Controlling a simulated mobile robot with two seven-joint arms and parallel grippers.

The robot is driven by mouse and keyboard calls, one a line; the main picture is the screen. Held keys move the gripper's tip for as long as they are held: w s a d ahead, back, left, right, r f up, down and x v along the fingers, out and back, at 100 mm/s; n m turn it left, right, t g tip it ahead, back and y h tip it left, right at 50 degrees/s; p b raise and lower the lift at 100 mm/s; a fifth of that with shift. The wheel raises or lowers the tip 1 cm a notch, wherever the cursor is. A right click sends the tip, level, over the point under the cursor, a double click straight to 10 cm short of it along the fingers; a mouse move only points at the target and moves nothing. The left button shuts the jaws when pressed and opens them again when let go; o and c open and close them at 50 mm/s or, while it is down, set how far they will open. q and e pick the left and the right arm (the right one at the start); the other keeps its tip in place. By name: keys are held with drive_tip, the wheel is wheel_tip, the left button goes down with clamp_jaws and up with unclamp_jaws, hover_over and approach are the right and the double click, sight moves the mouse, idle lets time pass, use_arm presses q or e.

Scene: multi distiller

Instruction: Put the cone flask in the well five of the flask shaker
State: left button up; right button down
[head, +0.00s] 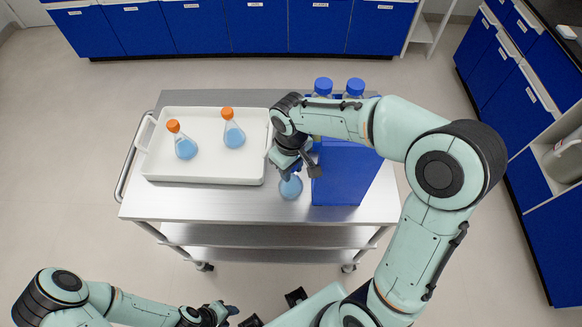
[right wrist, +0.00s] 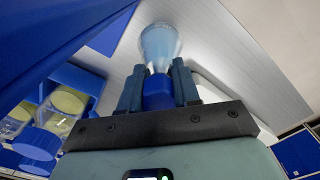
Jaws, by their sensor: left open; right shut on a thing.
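A cone flask (head: 290,187) with blue liquid is at the cart's middle, left of a blue box. My right gripper (head: 292,170) is shut on its blue cap (right wrist: 158,92), and the flask body (right wrist: 158,42) shows beyond the fingers in the right wrist view. Whether the flask touches the cart top is not clear. My left gripper (head: 230,311) is open and empty at the bottom of the head view, in front of the cart. No flask shaker with numbered wells can be made out.
A white tray (head: 205,176) on the metal cart (head: 220,205) holds two orange-capped flasks, one left (head: 185,148) and one right (head: 233,135). The blue box (head: 345,175) stands close right of the held flask. Blue-capped bottles (head: 323,87) are behind my right arm.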

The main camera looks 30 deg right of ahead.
drive_tip(key=shift+f, duration=0.2)
drive_tip(key=c, duration=0.8)
unclamp_jaws()
drive_tip(key=shift+r, duration=0.1)
